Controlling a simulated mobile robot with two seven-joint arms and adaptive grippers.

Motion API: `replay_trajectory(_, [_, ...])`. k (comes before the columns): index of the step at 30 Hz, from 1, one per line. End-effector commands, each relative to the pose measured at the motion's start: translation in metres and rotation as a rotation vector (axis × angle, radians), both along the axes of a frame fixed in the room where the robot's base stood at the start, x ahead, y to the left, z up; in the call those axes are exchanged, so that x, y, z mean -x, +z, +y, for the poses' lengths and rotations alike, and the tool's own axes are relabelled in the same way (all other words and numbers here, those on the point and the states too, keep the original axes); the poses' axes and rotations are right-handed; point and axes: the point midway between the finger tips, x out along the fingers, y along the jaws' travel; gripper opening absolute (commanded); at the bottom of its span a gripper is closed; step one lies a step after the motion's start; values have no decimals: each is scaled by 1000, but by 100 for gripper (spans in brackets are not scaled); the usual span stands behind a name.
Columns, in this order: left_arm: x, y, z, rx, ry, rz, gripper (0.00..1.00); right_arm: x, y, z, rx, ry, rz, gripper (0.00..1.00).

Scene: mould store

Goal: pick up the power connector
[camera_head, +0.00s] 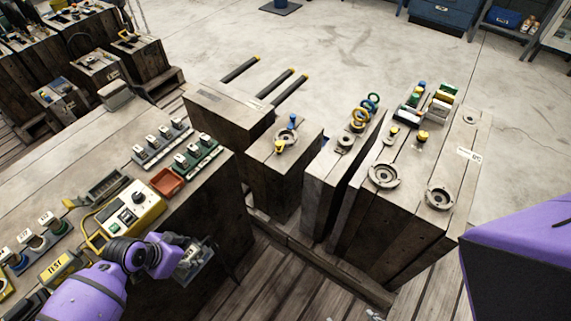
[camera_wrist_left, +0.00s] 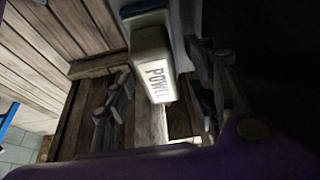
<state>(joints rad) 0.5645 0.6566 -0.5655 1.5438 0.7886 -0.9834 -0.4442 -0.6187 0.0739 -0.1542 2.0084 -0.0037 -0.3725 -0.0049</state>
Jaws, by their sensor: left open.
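The power connector (camera_wrist_left: 152,62) is a pale grey block with a dark "POWER" label and a blue band at its top end. In the left wrist view it sits between the two dark fingers of my left gripper (camera_wrist_left: 163,98). The fingers stand apart, and contact on both sides does not show. In the head view my left gripper (camera_head: 194,262) is at the front side of the wooden bench, near the yellow control box. I cannot make out the connector there. My right gripper does not show; only a purple part of my right arm is at the right edge.
The yellow control box (camera_head: 132,208), an orange tray (camera_head: 166,182) and connector strips (camera_head: 196,159) lie on the bench near my left gripper. Wooden mould blocks (camera_head: 405,210) with rings and fittings stand to the right. The concrete floor behind is mostly clear.

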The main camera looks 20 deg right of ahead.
Motion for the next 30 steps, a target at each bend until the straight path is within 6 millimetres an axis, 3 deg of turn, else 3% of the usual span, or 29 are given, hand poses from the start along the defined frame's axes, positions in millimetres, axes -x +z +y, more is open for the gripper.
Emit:
replay_trajectory(2, [0,0,0,0,0,0,48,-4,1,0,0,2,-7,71])
replay_trajectory(13, [0,0,0,0,1,2,0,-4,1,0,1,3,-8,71])
replay_trajectory(23, [0,2,0,1,1,0,0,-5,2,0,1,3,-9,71])
replay_trajectory(30, [-1,28,-1,2,-2,-5,0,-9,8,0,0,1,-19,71])
